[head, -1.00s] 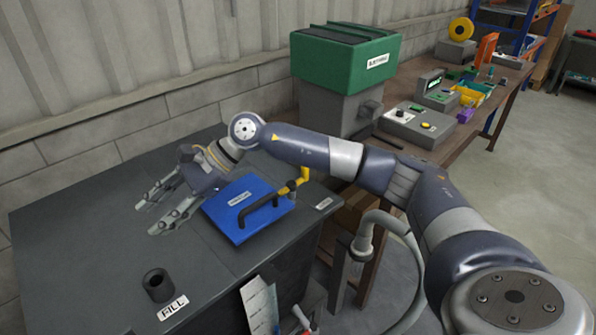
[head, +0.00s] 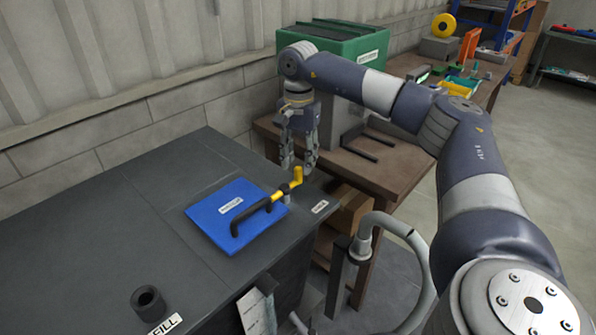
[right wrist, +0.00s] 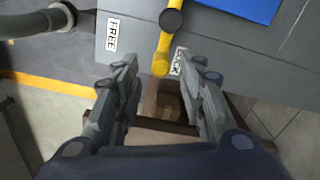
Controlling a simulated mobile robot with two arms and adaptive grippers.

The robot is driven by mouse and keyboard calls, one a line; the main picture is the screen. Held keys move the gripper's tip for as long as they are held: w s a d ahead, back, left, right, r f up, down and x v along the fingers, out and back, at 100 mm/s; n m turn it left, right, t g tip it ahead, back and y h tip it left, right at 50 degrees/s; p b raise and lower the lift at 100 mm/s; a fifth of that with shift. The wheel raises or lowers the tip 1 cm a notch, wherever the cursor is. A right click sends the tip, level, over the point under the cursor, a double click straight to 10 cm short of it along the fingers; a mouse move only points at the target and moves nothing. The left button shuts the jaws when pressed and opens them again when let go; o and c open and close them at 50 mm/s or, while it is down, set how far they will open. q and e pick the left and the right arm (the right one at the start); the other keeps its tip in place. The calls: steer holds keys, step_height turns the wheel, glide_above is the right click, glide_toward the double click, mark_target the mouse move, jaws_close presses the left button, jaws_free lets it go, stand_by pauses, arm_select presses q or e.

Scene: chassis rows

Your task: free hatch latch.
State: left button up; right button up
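The blue hatch (head: 215,203) lies flat on the dark cabinet top, with a black bar handle (head: 240,222) on it. At its right edge the yellow latch (head: 284,189) sits on a dark pivot. In the right wrist view the latch (right wrist: 166,45) points to the LOCK label (right wrist: 177,61), which it partly covers; the FREE label (right wrist: 112,34) is to the left. My right gripper (head: 298,168) points down, open and empty, at the latch's free end. In the wrist view that end shows between the fingertips (right wrist: 155,62); contact cannot be told. My left gripper is not in view.
A black socket (head: 148,302) stands by the FILL label (head: 165,325) at the front. A green-topped machine (head: 335,45) and a wooden bench (head: 385,160) are behind the gripper. A grey hose (head: 425,265) hangs right of the cabinet.

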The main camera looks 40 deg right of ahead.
mark_target(298, 167)
steer(key=shift+f, duration=2.4)
jaws_close()
